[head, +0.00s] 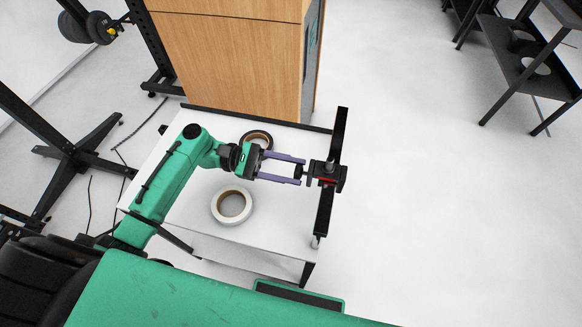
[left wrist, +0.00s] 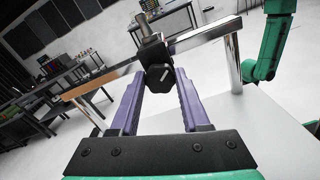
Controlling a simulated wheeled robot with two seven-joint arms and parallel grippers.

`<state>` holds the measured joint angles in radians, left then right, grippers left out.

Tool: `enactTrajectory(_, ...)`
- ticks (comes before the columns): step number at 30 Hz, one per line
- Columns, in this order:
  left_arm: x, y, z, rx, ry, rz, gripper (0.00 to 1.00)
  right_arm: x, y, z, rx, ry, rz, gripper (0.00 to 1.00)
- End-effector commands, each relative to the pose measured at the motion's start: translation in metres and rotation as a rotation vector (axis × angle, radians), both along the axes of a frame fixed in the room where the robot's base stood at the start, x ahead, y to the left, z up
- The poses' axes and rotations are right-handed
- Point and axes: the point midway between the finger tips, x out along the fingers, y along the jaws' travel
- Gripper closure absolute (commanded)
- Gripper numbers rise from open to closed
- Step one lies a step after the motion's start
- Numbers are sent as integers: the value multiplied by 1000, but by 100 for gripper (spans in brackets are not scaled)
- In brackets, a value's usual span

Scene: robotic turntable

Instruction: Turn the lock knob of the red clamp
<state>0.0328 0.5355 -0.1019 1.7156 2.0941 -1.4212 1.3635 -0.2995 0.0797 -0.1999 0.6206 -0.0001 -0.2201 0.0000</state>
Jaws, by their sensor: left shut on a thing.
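The clamp (head: 327,181) is mostly black with a small red part and sits on a dark bar at the right edge of the white table. It also shows in the left wrist view (left wrist: 154,52), with a metal post on top. Its black lock knob (left wrist: 160,77) faces my left gripper and carries a light mark slanting across its face. My left gripper (head: 303,170) has long purple fingers, one on each side of the knob, shut on it. It also shows in the left wrist view (left wrist: 160,84). My right gripper is not in view.
A white tape roll (head: 217,207) and a black tape roll (head: 246,138) lie on the white table (head: 270,231) near my left arm. A wooden cabinet (head: 235,70) stands behind. Dark shelves (head: 520,75) stand far right. The floor right of the table is clear.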

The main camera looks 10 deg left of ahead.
Motion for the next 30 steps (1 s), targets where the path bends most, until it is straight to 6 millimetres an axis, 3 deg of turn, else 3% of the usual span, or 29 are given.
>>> enactTrajectory(17,-1,0,-2,-7,-547,0,100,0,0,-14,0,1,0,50)
enactTrajectory(30,-1,0,-5,-11,-965,0,100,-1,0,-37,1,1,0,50)
